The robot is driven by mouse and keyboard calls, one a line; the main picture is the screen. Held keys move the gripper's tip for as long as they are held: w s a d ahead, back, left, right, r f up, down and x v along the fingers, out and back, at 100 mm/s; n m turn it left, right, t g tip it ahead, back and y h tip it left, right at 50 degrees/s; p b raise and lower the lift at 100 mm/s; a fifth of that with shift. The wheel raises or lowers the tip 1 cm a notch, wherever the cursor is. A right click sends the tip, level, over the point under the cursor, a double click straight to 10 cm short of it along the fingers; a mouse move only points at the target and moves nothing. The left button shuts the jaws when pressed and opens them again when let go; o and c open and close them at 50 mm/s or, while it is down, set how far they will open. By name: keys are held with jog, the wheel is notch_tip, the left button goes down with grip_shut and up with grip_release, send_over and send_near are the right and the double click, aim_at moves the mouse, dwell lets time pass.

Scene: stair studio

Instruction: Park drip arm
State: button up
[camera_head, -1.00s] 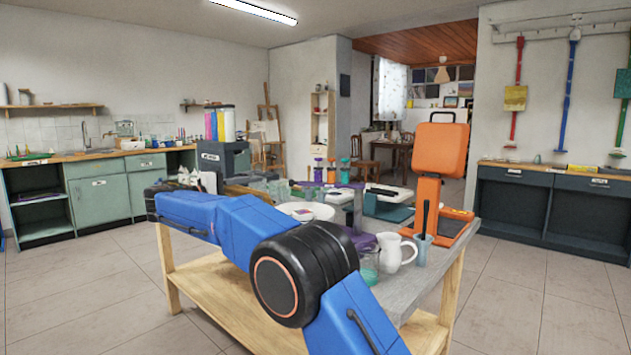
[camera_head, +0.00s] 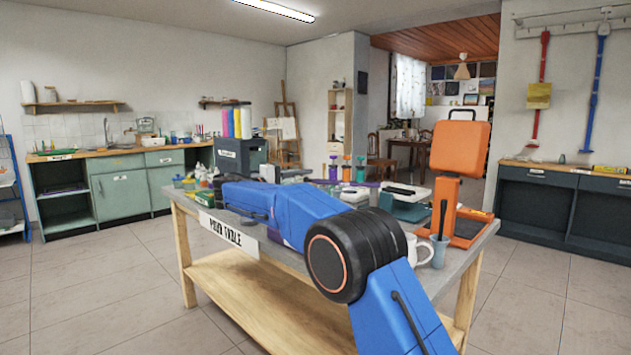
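I cannot pick out a drip arm with certainty. The work table (camera_head: 256,310), with a sign that seems to read "POUR TABLE" (camera_head: 228,233), stands ahead. A dark grey machine (camera_head: 240,158) with pink, yellow and blue upright containers (camera_head: 237,122) on top is at its far left. An orange stand with a padded head (camera_head: 459,147) rises at its right end. My blue arm crosses in front of the table and hides much of its top. My gripper is not visible; its fingers do not show.
A white mug (camera_head: 420,249) and a grey-blue cup with a dark handle in it (camera_head: 439,250) stand near the right front edge. Green cabinets (camera_head: 121,190) line the left wall, a dark shelf unit (camera_head: 565,205) the right. Floor is clear at front left.

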jog(key=shift+x, duration=2.3)
grip_shut()
